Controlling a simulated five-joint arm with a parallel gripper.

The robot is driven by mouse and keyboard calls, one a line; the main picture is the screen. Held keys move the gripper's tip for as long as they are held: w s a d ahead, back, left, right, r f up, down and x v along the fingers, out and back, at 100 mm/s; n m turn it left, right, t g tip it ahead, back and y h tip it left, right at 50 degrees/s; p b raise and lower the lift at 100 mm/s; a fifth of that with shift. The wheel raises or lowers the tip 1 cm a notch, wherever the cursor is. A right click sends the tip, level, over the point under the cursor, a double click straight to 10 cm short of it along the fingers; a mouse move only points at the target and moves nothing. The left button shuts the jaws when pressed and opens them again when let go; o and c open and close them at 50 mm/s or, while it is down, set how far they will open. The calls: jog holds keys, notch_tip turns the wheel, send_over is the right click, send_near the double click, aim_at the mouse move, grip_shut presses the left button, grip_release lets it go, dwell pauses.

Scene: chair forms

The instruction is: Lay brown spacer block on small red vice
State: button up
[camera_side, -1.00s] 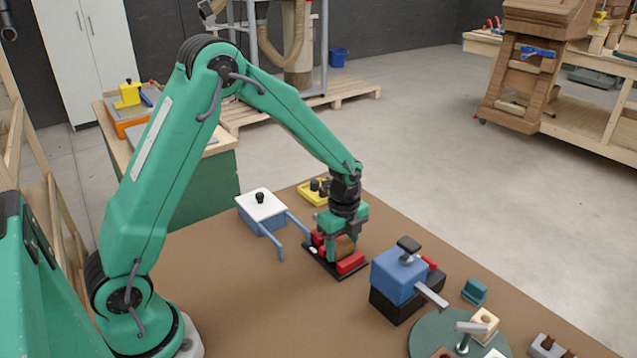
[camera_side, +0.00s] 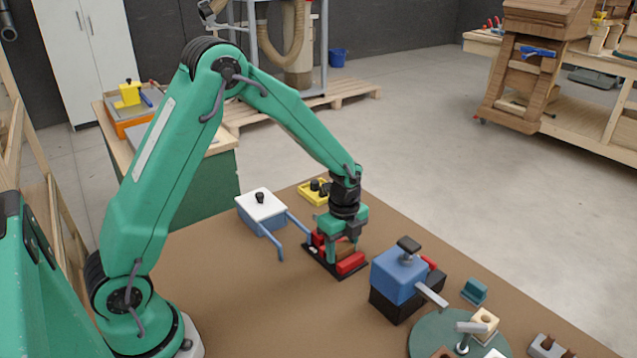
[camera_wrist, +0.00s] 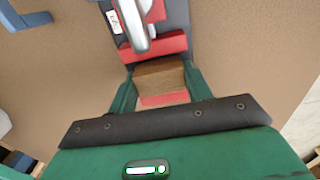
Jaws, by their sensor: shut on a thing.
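The small red vice (camera_side: 351,263) stands on a dark base plate on the brown table. Its red jaws and a grey metal part also show at the top of the wrist view (camera_wrist: 158,47). The brown spacer block (camera_side: 346,249) is at the vice, between its red parts. In the wrist view the block (camera_wrist: 160,76) lies between my two green fingers. My gripper (camera_wrist: 158,92) is shut on the block, pointing down over the vice. It also shows in the side view (camera_side: 343,250). Whether the block's underside touches the vice is hidden.
A blue box with a white lid (camera_side: 261,206) and blue handles stands left of the vice. A yellow tray (camera_side: 313,192) is behind it. A blue clamp on a black block (camera_side: 398,280) stands close on the right. The front middle of the table is clear.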

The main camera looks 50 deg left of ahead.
jog(key=shift+f, duration=0.25)
jog(key=o, duration=1.5)
jog(key=shift+o, duration=0.2)
jog(key=shift+r, duration=3)
jog(key=shift+r, duration=0.1)
